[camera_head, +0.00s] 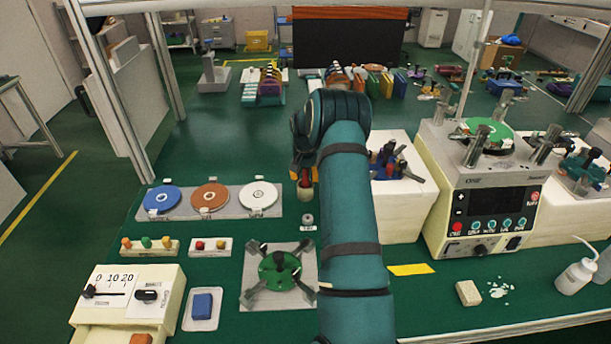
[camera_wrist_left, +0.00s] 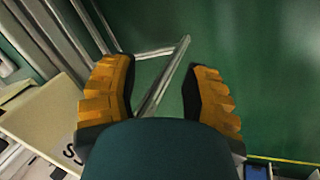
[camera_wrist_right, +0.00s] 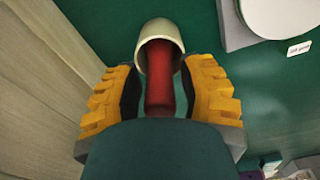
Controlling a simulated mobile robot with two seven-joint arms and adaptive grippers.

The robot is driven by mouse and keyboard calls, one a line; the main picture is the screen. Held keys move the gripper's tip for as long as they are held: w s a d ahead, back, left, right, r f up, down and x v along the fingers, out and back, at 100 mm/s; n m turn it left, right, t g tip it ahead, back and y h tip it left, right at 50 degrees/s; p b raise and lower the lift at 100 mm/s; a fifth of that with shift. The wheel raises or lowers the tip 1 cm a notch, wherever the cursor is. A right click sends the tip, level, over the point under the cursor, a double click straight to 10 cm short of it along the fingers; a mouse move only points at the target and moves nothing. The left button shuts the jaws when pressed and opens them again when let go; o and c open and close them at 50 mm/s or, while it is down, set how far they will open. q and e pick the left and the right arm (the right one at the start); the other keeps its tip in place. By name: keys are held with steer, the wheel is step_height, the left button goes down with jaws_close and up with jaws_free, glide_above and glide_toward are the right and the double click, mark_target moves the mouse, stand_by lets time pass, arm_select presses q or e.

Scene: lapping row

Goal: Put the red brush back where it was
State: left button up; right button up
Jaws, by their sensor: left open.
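The red brush shows as a red handle (camera_wrist_right: 160,90) between the fingers of my right gripper (camera_wrist_right: 160,100) in the right wrist view. The fingers are close in on both sides of it. Its far end goes into the mouth of a cream cup-like piece (camera_wrist_right: 160,32); bristles cannot be made out. In the head view the red part (camera_head: 305,182) shows small below my right gripper (camera_head: 304,172), with the cream piece (camera_head: 305,193) under it. My arm hides part of this. My left gripper (camera_wrist_left: 160,95) is open and empty in the left wrist view, outside the head view.
Left of the brush is a grey tray (camera_head: 185,214) with blue, orange and white discs. A small grey cylinder (camera_head: 307,219) stands just in front. Nearer is a grey plate (camera_head: 253,297) with a green disc. A cream machine (camera_head: 483,215) and a white block (camera_head: 407,215) stand right.

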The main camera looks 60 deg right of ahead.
steer(key=r+p, duration=0.2)
steer(key=r, duration=1)
steer(key=shift+a+r, duration=0.15)
steer(key=shift+a, duration=0.05)
